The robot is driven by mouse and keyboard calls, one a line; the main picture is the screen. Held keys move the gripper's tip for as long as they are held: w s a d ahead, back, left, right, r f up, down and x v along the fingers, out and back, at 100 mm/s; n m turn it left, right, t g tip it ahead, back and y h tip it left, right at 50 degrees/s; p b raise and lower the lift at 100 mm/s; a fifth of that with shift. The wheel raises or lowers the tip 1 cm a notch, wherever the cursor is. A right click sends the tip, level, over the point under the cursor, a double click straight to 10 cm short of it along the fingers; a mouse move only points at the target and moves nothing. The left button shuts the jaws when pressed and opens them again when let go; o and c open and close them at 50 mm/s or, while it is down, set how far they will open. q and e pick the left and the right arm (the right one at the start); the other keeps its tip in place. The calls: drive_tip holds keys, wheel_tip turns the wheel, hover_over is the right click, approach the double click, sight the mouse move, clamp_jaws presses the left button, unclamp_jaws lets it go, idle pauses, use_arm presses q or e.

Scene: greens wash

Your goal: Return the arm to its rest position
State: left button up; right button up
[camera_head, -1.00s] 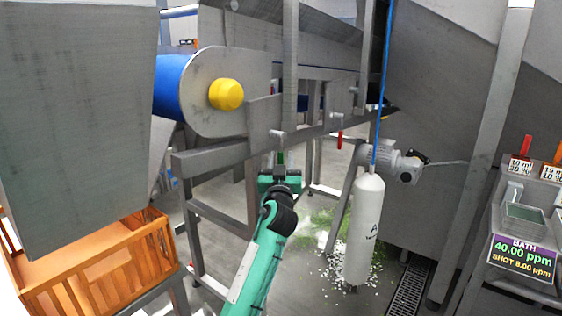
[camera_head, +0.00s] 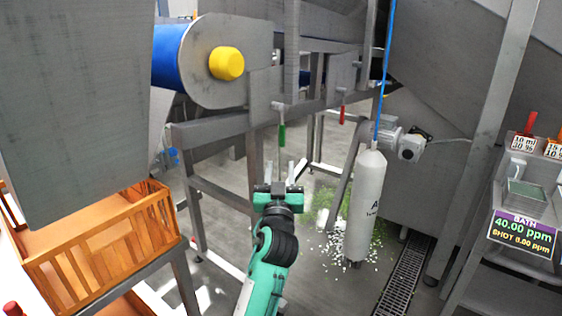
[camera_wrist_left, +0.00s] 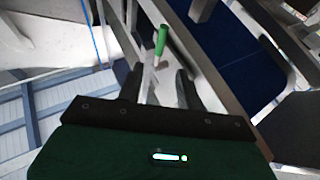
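My left arm is green and comes up from the bottom of the head view. Its gripper (camera_head: 279,182) is open, with two fingers apart and nothing between them in that view. A green-handled lever (camera_head: 282,136) hangs from the steel frame just above the fingertips, apart from them. In the left wrist view the same green handle (camera_wrist_left: 161,40) shows beyond the open fingers (camera_wrist_left: 158,88). A red-handled lever (camera_head: 342,115) hangs further right on the frame. My right gripper does not show.
A white cylinder (camera_head: 364,205) hangs on a blue cord at the right. An orange crate (camera_head: 100,250) stands at the lower left. Steel legs and rails (camera_head: 200,215) surround the arm. Green and white scraps (camera_head: 335,225) lie on the floor. A dosing panel (camera_head: 522,233) stands far right.

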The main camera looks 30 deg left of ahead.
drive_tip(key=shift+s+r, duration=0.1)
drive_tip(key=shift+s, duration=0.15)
